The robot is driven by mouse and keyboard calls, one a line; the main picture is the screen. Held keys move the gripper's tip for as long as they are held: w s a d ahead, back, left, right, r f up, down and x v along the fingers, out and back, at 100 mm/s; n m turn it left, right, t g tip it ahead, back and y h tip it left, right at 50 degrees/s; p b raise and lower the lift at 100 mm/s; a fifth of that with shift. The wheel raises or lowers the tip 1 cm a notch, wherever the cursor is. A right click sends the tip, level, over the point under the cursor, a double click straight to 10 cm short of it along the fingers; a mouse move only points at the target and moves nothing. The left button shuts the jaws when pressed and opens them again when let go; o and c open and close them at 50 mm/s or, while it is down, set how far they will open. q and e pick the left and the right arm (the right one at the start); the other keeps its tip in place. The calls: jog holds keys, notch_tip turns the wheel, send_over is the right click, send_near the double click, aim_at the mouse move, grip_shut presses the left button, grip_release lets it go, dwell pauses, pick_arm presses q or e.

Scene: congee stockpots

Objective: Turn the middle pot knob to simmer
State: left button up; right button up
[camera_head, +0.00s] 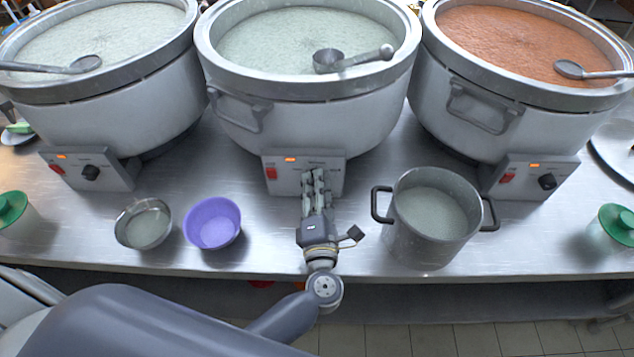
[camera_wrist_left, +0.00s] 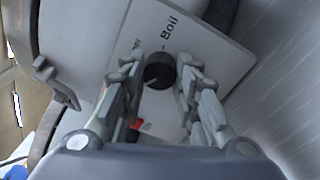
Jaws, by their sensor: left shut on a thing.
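The middle pot (camera_head: 300,105) is a large grey stockpot of pale congee with a control panel (camera_head: 275,184) low on its front. The panel has a red switch (camera_head: 271,173) and a lit orange indicator. My left gripper (camera_head: 318,178) reaches the panel and hides the knob in the head view. In the left wrist view the round black knob (camera_wrist_left: 159,71) sits between the fingertips of my left gripper (camera_wrist_left: 160,76), which is shut on it. The word "Boil" shows on the panel (camera_wrist_left: 205,62) beside the knob; another label is partly hidden. My right gripper is not in view.
Left and right stockpots (camera_head: 110,95) (camera_head: 540,120) flank it, each with its own panel. A small metal bowl (camera_head: 143,224), a purple bowl (camera_head: 212,223) and a two-handled pot (camera_head: 433,250) stand on the steel counter (camera_head: 275,258) around my left arm. Ladles rest across the stockpots.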

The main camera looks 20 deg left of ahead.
pick_arm(q)
jog(key=m+p, duration=0.4)
jog(key=m, duration=0.2)
jog(key=shift+m, duration=0.4)
jog(key=shift+m+t+p, duration=0.3)
jog(key=shift+m+p, duration=0.35)
jog(key=shift+m, duration=0.55)
jog(key=shift+m+p, duration=0.55)
jog(key=shift+m, duration=0.65)
jog(key=shift+f+h, duration=0.1)
jog(key=shift+h, duration=0.3)
jog(key=o, duration=1.1)
